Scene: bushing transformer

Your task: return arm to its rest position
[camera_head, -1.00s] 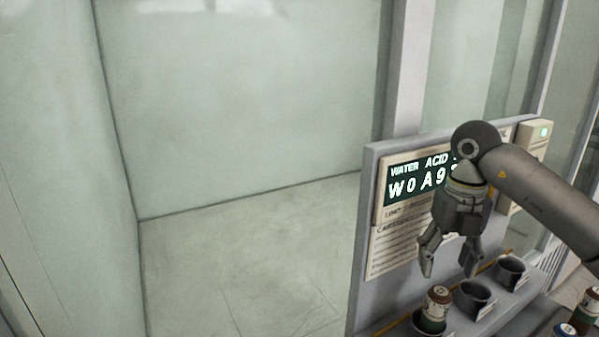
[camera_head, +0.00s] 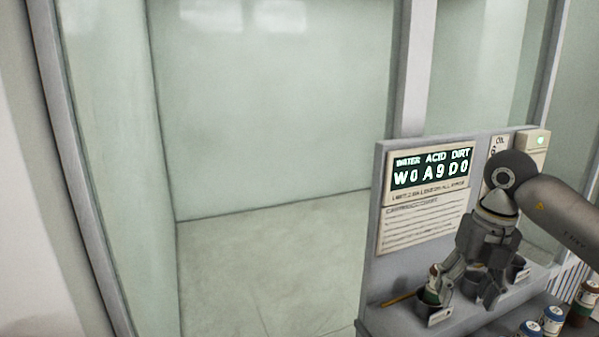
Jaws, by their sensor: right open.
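My right gripper (camera_head: 468,288) is open, with its two fingers pointing down over the row of dark cups. Its arm comes in from the right edge. No object shows between its fingers. A small bottle (camera_head: 433,288) with a brown and green label stands in the front-left cup (camera_head: 432,312), close beside the left finger. The gripper partly hides the middle cup. Another cup (camera_head: 520,268) shows behind it on the right. I cannot tell whether the fingers touch any cup. My left gripper is not in view.
A grey panel (camera_head: 376,262) behind the cups carries a lit display (camera_head: 432,170) reading W0 A9 D0. Several capped bottles (camera_head: 551,320) stand at the lower right. Glass walls (camera_head: 280,110) enclose clear floor (camera_head: 270,270) on the left.

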